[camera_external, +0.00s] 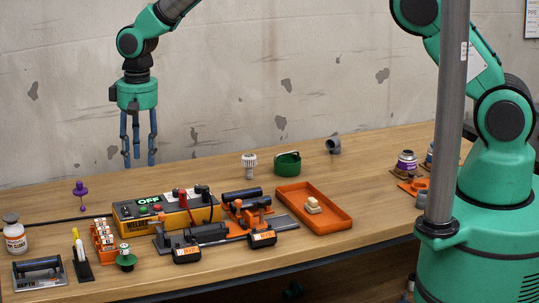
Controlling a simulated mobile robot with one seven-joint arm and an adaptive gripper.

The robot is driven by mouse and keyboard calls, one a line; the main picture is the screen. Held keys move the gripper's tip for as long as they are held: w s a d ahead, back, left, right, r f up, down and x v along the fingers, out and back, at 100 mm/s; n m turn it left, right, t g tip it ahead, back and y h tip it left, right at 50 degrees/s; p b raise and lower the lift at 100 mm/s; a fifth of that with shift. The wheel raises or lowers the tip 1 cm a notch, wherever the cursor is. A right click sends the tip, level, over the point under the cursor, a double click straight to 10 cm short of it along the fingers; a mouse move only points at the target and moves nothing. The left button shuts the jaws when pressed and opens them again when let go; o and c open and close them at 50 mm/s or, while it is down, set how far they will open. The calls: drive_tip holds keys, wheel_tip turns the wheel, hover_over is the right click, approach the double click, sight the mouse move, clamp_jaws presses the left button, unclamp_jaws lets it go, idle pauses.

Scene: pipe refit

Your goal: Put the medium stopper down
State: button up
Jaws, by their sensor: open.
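My gripper (138,161) hangs over the back left of the workbench, fingers pointing down. It is open, with nothing visible between its fingers, and apart from the objects below. I cannot tell for sure which object is the medium stopper. A purple knobbed piece with a thin stem (80,192) stands upright at the back left, left of my gripper. A small green and white piece (126,261) sits at the front left. A white ribbed piece (249,165) stands near the middle back.
A white bottle (14,238) stands far left. Bare wood shows behind the welder.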

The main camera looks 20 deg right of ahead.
drive_tip(key=w+d+r+m+t, duration=0.1)
drive_tip(key=w+d+r, duration=0.1)
drive_tip(key=d+r, duration=0.6)
drive_tip(key=w+d+r, duration=0.2)
drive_tip(key=d+r, duration=0.6)
drive_tip(key=s+d+r+m+t, duration=0.1)
drive_tip(key=s+d+r, duration=0.1)
drive_tip(key=d+r, duration=0.55)
drive_tip(key=s+d+r, duration=0.3)
drive_tip(key=d+r, duration=0.2)
drive_tip(key=d, duration=0.6)
drive_tip(key=s+d+r+m+t, duration=0.1)
drive_tip(key=s+d+r, duration=0.4)
drive_tip(key=d, duration=0.4)
drive_tip(key=s+d+r+m+t, duration=0.1)
drive_tip(key=s+d+r, duration=0.1)
drive_tip(key=s+d, duration=0.55)
drive_tip(key=s+d+f+t, duration=0.1)
drive_tip(key=s+d, duration=1)
drive_tip(key=s, duration=0.2)
drive_tip(key=shift+s+f+m, duration=0.2)
drive_tip(key=shift+f+m, duration=0.1)
drive_tip(key=shift+m, duration=0.1)
wheel_tip(320, 180, down, 10)
drive_tip(key=b, duration=1)
drive_tip(key=shift+f, duration=0.15)
